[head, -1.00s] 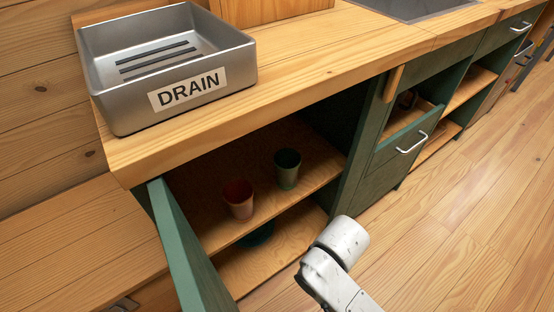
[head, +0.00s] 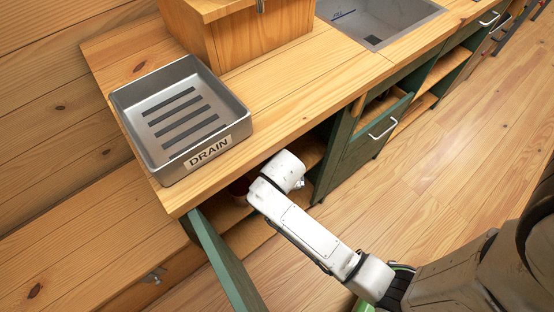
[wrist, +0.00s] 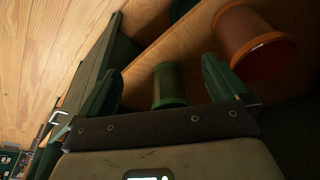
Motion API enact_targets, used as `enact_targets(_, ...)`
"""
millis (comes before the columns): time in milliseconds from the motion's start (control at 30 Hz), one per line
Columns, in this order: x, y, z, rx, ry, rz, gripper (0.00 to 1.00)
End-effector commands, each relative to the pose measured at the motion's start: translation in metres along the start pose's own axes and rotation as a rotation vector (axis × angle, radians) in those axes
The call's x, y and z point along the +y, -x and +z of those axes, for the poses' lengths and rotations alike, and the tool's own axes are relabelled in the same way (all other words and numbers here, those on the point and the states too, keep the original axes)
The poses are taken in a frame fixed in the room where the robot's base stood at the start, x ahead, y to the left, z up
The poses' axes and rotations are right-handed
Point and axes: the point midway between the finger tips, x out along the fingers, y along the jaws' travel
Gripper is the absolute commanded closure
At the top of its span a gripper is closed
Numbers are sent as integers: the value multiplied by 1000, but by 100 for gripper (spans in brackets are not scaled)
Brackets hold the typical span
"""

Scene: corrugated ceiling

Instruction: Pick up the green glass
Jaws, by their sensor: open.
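The green glass (wrist: 168,88) shows in the wrist view between the two dark green fingers of my open gripper (wrist: 160,68). I cannot tell whether the fingers touch it. Its lower part in the picture is hidden behind the gripper's front bar. In the head view my arm hides the glass and the gripper, which is inside the open cabinet.
An orange-red cup (wrist: 238,27) stands on the same shelf (wrist: 150,55), close to the right finger. The countertop (head: 290,95) overhangs the cabinet, with a metal DRAIN tray (head: 235,98) on it. The cabinet's green door (head: 222,262) stands open.

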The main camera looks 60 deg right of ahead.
Motion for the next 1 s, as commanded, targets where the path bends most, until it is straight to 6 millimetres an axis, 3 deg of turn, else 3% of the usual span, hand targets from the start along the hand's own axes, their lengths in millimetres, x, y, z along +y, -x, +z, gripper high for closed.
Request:
enact_targets(300,0,-18,-61,2,-3,-1,0)
enact_targets(500,0,-25,-88,0,0,-1,0)
enact_targets(767,0,-29,-104,1,0,-1,0)
enact_targets(1000,0,-68,-104,-1,1,0,0)
